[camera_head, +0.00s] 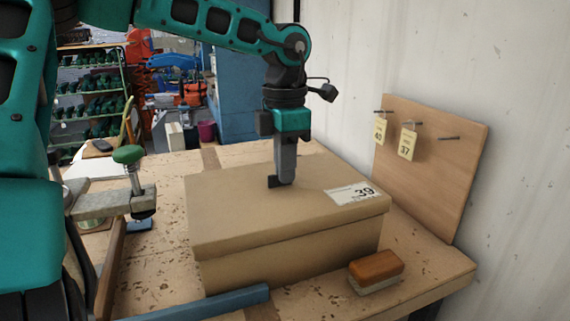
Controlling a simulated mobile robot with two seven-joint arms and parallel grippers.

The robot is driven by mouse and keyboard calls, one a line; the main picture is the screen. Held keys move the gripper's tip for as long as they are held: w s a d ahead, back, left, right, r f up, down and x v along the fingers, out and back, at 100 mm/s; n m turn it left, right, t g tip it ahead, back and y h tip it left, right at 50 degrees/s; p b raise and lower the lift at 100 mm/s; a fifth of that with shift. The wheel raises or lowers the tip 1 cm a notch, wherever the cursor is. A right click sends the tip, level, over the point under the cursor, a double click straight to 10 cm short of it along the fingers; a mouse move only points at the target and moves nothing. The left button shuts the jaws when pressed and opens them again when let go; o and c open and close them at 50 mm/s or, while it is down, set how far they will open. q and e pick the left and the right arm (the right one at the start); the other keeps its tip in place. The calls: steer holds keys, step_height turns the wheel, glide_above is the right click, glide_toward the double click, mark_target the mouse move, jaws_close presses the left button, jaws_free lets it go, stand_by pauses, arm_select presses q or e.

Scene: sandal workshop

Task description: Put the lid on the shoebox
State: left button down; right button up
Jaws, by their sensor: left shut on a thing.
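The shoebox (290,273) is brown cardboard and stands on the wooden workbench in the middle of the head view. Its lid (235,208) covers the top, lying about level, with its rim overlapping the box walls at the front and right. A white label marked 39 (355,193) is on the lid's right part. My left gripper (283,183) points straight down at the middle of the lid, shut on it, with a small dark piece at the fingertips. The finger contact is partly hidden. The box's far sides are hidden. My right gripper is out of view.
An orange-brown brush (376,268) lies right of the box. A blue bar (215,303) lies at the front edge. A clamp with a green knob (128,155) stands at left. A pegboard with tags (430,160) leans against the wall at right.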

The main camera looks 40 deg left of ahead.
arm_select(q)
steer(key=shift+f, duration=0.2)
steer(key=shift+f+b, duration=0.35)
steer(key=shift+b, duration=0.1)
steer(key=shift+f+b, duration=0.7)
steer(key=shift+f, duration=0.05)
stand_by(0.4)
steer(key=c, duration=1.2)
jaws_free()
